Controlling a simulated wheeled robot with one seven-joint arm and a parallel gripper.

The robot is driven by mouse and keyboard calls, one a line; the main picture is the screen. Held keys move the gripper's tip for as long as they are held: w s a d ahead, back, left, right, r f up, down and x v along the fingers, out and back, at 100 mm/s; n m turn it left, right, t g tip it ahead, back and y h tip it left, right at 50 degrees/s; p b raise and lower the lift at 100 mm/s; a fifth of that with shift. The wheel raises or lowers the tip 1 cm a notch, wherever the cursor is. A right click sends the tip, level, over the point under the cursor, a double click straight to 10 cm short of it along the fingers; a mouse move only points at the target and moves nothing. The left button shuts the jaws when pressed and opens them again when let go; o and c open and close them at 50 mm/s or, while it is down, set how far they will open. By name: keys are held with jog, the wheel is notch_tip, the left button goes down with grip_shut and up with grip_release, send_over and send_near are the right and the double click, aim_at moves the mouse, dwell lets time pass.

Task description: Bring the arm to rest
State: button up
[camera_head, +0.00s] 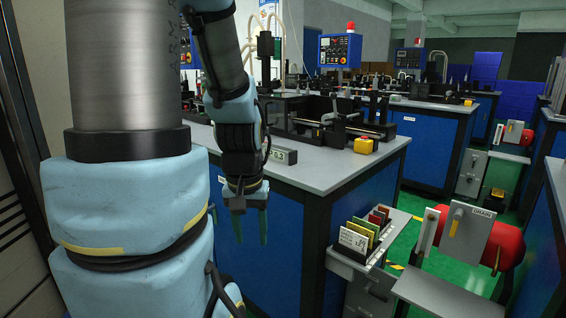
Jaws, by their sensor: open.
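My gripper (250,226) hangs at the end of my arm, left of the picture's middle, with its two greenish fingers pointing down. The fingers are apart with nothing between them. It is in front of the blue side of the near workbench (330,178), below the level of the grey top. My arm, in light blue padding, fills the left of the view. The upper part of the arm runs out of the picture at the top.
A small display (283,155) and a yellow box with a red button (366,145) stand on the near bench. A rack of coloured cards (366,232) is fixed at its corner. A red drum (505,243) with a DRAIN plate stands at right. Green floor shows between benches.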

notch_tip(320, 180, up, 10)
jog(key=p, duration=0.8)
jog(key=shift+r, duration=0.25)
dwell(1.2)
